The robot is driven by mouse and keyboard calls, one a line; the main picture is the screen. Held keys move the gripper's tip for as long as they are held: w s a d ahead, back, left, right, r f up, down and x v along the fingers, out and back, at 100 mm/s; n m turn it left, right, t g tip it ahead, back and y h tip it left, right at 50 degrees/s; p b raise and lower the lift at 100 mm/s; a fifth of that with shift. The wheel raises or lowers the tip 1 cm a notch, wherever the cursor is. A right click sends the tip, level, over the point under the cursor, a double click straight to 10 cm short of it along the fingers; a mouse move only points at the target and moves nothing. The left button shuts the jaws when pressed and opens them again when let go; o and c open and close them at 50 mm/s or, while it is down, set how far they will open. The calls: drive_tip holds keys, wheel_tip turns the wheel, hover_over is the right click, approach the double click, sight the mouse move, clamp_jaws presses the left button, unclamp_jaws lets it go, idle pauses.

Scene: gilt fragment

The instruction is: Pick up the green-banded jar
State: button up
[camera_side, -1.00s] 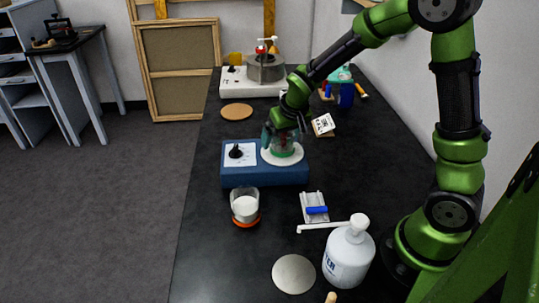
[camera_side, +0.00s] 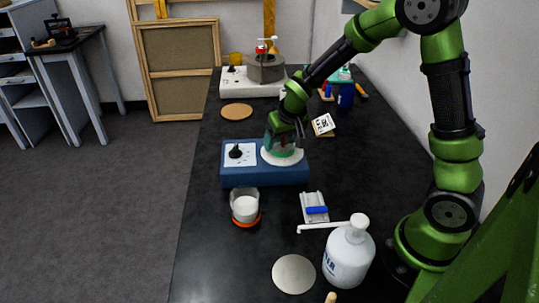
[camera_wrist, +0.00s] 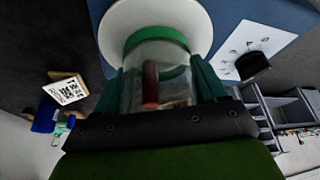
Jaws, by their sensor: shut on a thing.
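The green-banded jar (camera_side: 282,152) is a clear glass jar at the round white plate (camera_side: 268,159) of a blue stirrer box (camera_side: 262,175). In the wrist view the jar (camera_wrist: 135,92) shows its green band toward the plate, with a reddish-brown thing seen in or through the glass. My gripper (camera_side: 284,141) is shut on the jar, with a green finger on each side of it; the fingers also show in the wrist view (camera_wrist: 158,88). I cannot tell whether the jar's base touches the plate.
An orange-banded jar (camera_side: 245,207) with white contents stands in front of the blue box. A label card (camera_side: 323,124) is right of my gripper. The table's left side is mostly clear.

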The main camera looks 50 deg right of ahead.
drive_tip(key=shift+r, duration=0.2)
drive_tip(key=shift+r, duration=1.65)
drive_tip(key=s+a+r, duration=0.2)
drive_tip(key=s, duration=1.3)
wheel_tip(320, 180, up, 5)
drive_tip(key=w+a+n+g+y, duration=0.1)
drive_tip(key=w+a+n+y, duration=0.15)
drive_tip(key=a+n, duration=0.95)
drive_tip(key=w+a+n+g+y, duration=0.15)
drive_tip(key=a+n+y, duration=0.35)
drive_tip(key=a, duration=1.3)
drive_tip(key=shift+n+h, duration=0.6)
drive_tip(key=shift+h, duration=0.25)
wheel_tip(320, 180, down, 12)
drive_tip(key=shift+w+d, duration=0.1)
drive_tip(key=shift+w+f, duration=0.1)
drive_tip(key=shift+f, duration=2.4)
